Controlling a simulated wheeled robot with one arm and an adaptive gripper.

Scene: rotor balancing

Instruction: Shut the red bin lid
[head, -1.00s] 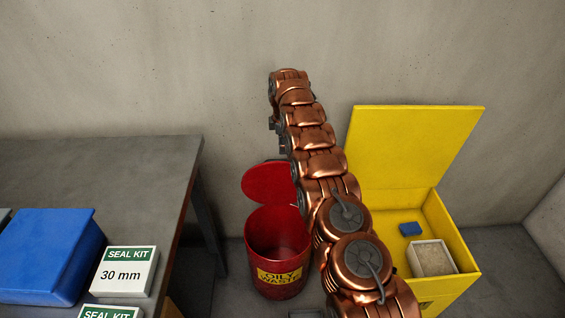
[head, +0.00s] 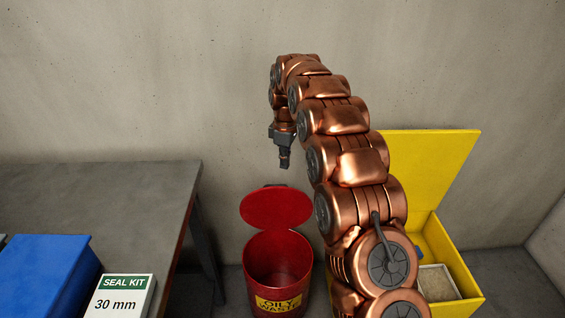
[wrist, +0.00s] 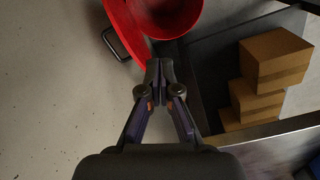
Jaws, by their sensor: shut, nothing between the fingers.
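The red bin (head: 278,262), labelled "OILY WASTE", stands on the floor right of the grey table. Its red lid (head: 276,208) is open and tilted up at the back of the bin. The bin also shows at the top of the wrist view (wrist: 170,15), with the lid (wrist: 127,28) and a dark handle (wrist: 113,45) on the lid's outer side. My gripper (head: 284,164) hangs pointing down above the lid in the head view, apart from it as far as I can tell. In the wrist view my gripper (wrist: 159,66) has its fingertips together, with nothing between them.
The grey table (head: 120,185) at left carries a blue box (head: 45,275) and a white seal kit box (head: 118,298). A yellow bin (head: 450,260) with its lid up stands at right, partly behind my arm. Brown boxes (wrist: 270,75) are stacked in the wrist view.

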